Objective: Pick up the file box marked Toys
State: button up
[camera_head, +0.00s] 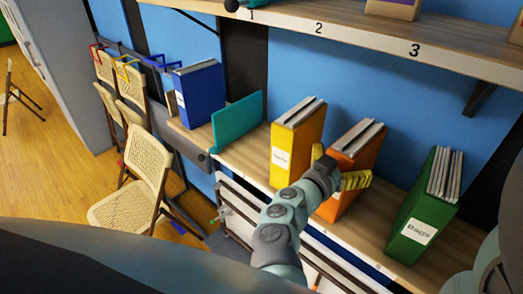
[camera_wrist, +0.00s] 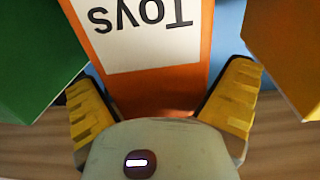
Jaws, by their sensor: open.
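The orange file box (camera_head: 359,147) stands upright on the wooden shelf, between a yellow box and a green box. In the wrist view its front (camera_wrist: 195,88) carries a white label reading "Toys", seen upside down. My gripper (camera_head: 343,177) is at the front of the orange box in the head view and hides part of its front face. In the wrist view the yellow fingers of my gripper (camera_wrist: 160,100) are spread apart, one on each side of the orange box. I cannot tell whether they touch it.
The yellow file box (camera_head: 297,145) stands to the left; its label is unreadable. The green file box (camera_head: 422,210), labelled "Bags", stands to the right. A teal divider (camera_head: 238,121) and a blue box (camera_head: 200,92) are farther left. A numbered shelf (camera_head: 350,38) runs above.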

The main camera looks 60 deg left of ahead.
jog(key=c, duration=1.2)
